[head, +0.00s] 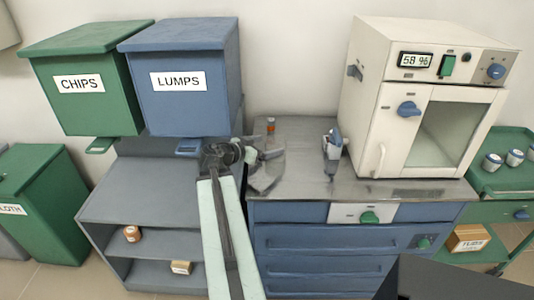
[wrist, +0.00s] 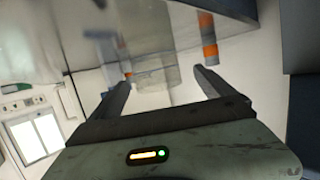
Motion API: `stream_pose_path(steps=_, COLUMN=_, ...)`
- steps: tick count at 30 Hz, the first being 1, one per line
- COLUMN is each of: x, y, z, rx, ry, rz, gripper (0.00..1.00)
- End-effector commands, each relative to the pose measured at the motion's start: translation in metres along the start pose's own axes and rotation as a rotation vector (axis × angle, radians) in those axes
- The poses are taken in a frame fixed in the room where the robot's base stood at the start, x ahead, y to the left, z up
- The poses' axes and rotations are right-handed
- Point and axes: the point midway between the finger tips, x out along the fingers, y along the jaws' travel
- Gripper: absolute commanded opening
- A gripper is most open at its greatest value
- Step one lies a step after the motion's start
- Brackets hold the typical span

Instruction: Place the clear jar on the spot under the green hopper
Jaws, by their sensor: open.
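The green hopper marked CHIPS (head: 82,88) hangs at the left in the head view, with a green spout plate (head: 101,146) under it. The grey bench top (head: 125,190) lies below it and looks bare there. A small cylinder with an orange band (head: 271,126) stands at the back of the steel counter. In the wrist view an orange-banded cylinder (wrist: 208,36) shows beyond the right finger, apart from it.
The blue hopper marked LUMPS (head: 180,85) hangs right of the green one, close to my arm. A white cabinet (head: 425,100) and a small white-and-blue device (head: 332,145) stand on the steel counter (head: 300,180). A green cart (head: 510,180) with several lidded jars is at the right.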

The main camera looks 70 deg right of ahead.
Motion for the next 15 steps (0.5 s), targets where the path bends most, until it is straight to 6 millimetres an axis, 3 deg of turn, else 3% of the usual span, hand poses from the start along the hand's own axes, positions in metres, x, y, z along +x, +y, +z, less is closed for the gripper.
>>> stream_pose_path(steps=15, x=0.027, y=-0.006, z=0.002, rx=-0.005, ry=0.0, rz=-0.015, gripper=0.93)
